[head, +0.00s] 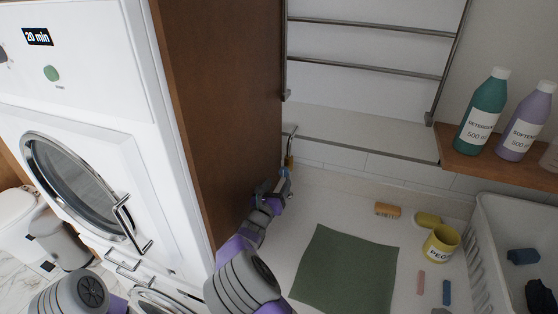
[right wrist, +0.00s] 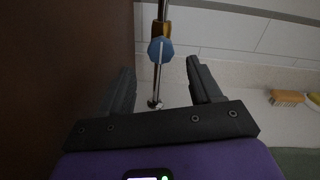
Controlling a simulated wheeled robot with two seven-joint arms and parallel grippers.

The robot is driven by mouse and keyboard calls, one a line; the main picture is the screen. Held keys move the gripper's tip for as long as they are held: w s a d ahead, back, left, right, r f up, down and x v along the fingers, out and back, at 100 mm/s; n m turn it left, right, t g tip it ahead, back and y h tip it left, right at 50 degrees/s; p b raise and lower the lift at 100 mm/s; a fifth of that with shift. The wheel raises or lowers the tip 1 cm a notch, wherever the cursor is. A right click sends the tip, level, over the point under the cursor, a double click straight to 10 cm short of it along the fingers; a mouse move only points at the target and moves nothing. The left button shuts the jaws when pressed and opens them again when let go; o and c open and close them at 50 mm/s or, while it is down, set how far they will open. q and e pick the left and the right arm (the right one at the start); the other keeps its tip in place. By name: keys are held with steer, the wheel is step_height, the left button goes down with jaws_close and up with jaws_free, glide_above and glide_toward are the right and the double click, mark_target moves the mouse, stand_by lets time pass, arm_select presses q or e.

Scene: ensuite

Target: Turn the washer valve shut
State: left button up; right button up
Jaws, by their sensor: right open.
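The washer valve (right wrist: 161,50) has a blue faceted handle on a brass body, set on a thin metal pipe against the tiled wall. A pale line on the handle runs along the pipe. In the head view the brass part of the valve (head: 290,162) shows just beyond my right gripper (head: 273,184), which hides some of it. In the right wrist view my right gripper (right wrist: 159,78) is open and empty. Its fingers are on either side of the pipe's line, with the handle ahead between the tips. I cannot tell any contact. My left gripper is out of view.
A brown wooden panel (head: 220,110) stands close left of my right gripper, beside the white washer (head: 90,150). A green mat (head: 345,270), brush (head: 388,210), yellow mug (head: 441,244) and white basket (head: 483,235) lie to the right. A metal rail (head: 370,25) hangs above.

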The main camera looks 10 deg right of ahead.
mark_target(284, 174)
steer(key=shift+x, duration=3.65)
steer(key=shift+d, duration=0.15)
steer(key=c, duration=1)
